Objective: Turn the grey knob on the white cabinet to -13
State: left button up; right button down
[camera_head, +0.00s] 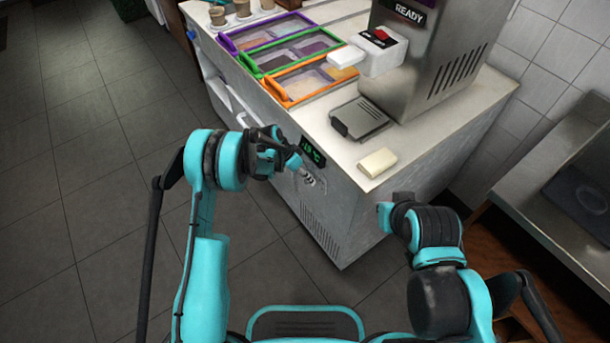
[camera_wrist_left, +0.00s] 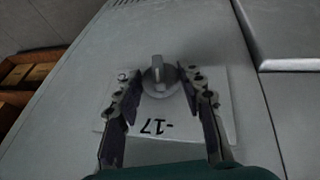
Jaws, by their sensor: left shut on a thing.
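The grey knob (camera_wrist_left: 158,80) sits on a light plate (camera_wrist_left: 218,112) on the front of the white cabinet (camera_head: 322,205). A raised ridge runs across the knob's face. My left gripper (camera_wrist_left: 160,88) has one finger on each side of the knob and is shut on it. In the head view the left gripper (camera_head: 303,176) is at the cabinet front, just below a dark display with green digits (camera_head: 312,151); its exact reading is too small to be sure of. A dark marking like -17 (camera_wrist_left: 150,128) shows on the plate. My right arm is right of the cabinet corner; its fingers cannot be made out.
On the counter are topping trays with purple, green and orange frames (camera_head: 310,80), a pale block (camera_head: 377,163) near the front edge, and a steel machine (camera_head: 425,60). A steel sink (camera_head: 570,185) stands at right. Tiled floor (camera_head: 110,150) is open at left.

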pick_arm(q)
jog(key=shift+s+d+m+t+y, duration=0.15)
jog(key=shift+m+t+y, duration=0.1)
jog(key=shift+t+y, duration=0.5)
jog(key=shift+s+d+m+t+y, duration=0.2)
jog(key=shift+t+y, duration=0.35)
jog(key=shift+t, duration=0.4)
jog(key=shift+a, duration=0.15)
jog(key=o, duration=1.1)
jog(key=v, duration=1.2)
jog(key=shift+s+f, duration=0.1)
jog(key=shift+s, duration=0.05)
jog(key=shift+o, duration=0.3)
